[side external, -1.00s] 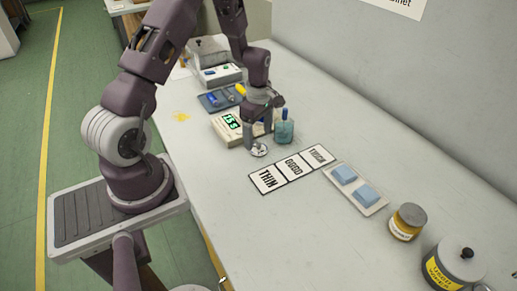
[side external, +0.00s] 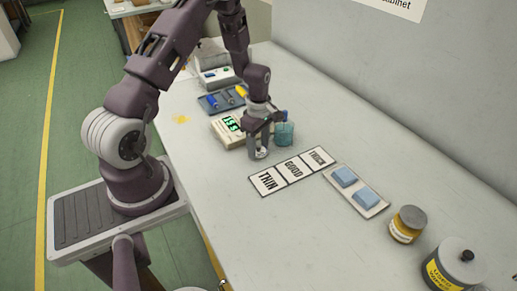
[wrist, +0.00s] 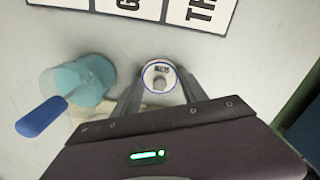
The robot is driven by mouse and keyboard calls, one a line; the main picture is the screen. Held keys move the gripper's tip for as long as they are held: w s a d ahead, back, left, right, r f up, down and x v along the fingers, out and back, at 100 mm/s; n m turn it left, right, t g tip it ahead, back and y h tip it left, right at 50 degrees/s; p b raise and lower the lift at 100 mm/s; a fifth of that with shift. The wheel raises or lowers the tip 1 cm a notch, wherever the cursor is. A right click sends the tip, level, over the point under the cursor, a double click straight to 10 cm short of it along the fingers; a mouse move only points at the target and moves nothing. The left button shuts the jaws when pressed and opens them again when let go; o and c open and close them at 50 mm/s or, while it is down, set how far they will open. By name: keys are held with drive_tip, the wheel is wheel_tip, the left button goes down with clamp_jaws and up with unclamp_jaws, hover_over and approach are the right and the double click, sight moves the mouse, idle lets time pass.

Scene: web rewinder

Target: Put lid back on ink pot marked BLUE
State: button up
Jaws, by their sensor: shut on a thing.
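A small round white lid (wrist: 161,68) with a blue ring, dark lettering and a grey centre knob shows in the wrist view. My gripper (side external: 258,153) is shut on it, with one finger on each side. The lid also shows between the fingertips in the side view, low over the table; whether it touches the table is unclear. An open-looking teal pot (side external: 284,134) stands close to the right of my gripper, with a blue-handled tool in it. The pot also shows at the left in the wrist view (wrist: 85,80). I cannot read any marking on it.
A box with a green display (side external: 229,130) sits left of my gripper. A tool tray (side external: 210,105) lies behind. The THIN, GOOD, THICK cards (side external: 292,168), a tray with blue blocks (side external: 372,209), a yellow-labelled jar (side external: 407,224) and a larger pot (side external: 447,270) line the right.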

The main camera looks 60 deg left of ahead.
wheel_tip(320, 180, up, 10)
drive_tip(key=w+a+r, duration=0.4)
drive_tip(key=w+a, duration=0.5)
drive_tip(key=a, duration=0.4)
drive_tip(key=shift+d+f, duration=0.15)
drive_tip(key=shift+f, duration=1.25)
drive_tip(key=shift+d+f, duration=0.15)
drive_tip(key=shift+f, duration=1.25)
drive_tip(key=shift+f, duration=0.15)
drive_tip(key=o, duration=1.4)
drive_tip(key=shift+c, duration=0.2)
drive_tip(key=o, duration=0.5)
